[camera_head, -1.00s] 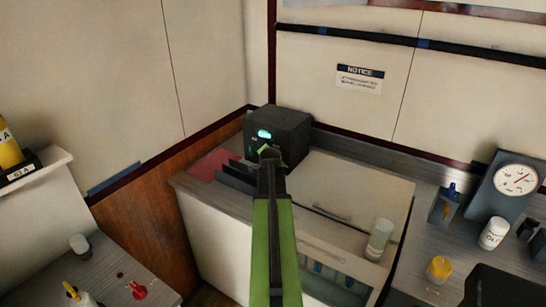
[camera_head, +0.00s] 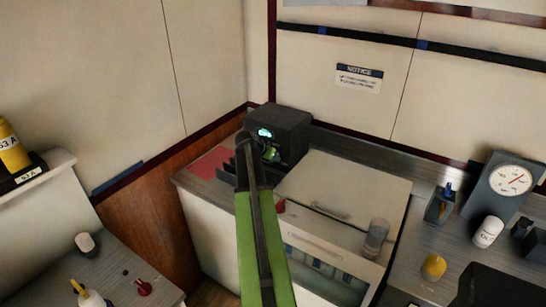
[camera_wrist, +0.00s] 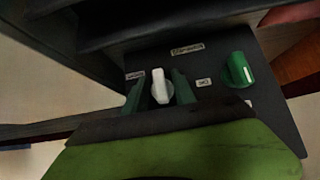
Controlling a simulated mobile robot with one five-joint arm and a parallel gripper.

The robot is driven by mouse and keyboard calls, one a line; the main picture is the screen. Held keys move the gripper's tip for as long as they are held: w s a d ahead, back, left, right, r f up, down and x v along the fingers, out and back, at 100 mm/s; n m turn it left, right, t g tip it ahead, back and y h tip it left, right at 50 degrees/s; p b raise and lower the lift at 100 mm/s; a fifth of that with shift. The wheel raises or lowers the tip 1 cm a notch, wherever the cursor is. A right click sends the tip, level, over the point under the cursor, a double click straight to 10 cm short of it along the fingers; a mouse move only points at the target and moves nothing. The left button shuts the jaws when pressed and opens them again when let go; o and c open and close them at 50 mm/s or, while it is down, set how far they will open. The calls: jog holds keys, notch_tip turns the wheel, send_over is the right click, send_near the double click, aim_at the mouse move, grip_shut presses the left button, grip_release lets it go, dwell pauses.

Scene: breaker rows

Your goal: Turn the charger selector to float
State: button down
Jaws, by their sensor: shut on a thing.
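A dark box (camera_head: 291,127) with a lit green display (camera_head: 265,133) stands in the back corner of the counter. My gripper (camera_head: 243,140) reaches to its front, and the arm hides part of that face. In the wrist view, a white knob (camera_wrist: 160,86) sits on the dark panel (camera_wrist: 215,112) between the green fingers of my gripper (camera_wrist: 158,92), which is shut on it. A green knob (camera_wrist: 239,70) with a white mark is to the right, clear of the fingers. Small labels surround the white knob; their words are too blurred to read.
A red mat (camera_head: 212,162) lies left of the box. A clear jar (camera_head: 376,238) stands on the counter's right side. A gauge (camera_head: 513,179), a white bottle (camera_head: 487,232) and a yellow-topped item (camera_head: 433,267) are further right.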

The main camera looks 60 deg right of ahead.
dwell(0.4)
jog(key=c, duration=1.5)
grip_release()
jog(key=shift+o, duration=0.5)
jog(key=shift+r, duration=0.15)
jog(key=p+v, duration=1.2)
jog(key=v, duration=0.5)
jog(key=shift+a, duration=0.2)
jog(key=shift+w+r, duration=0.1)
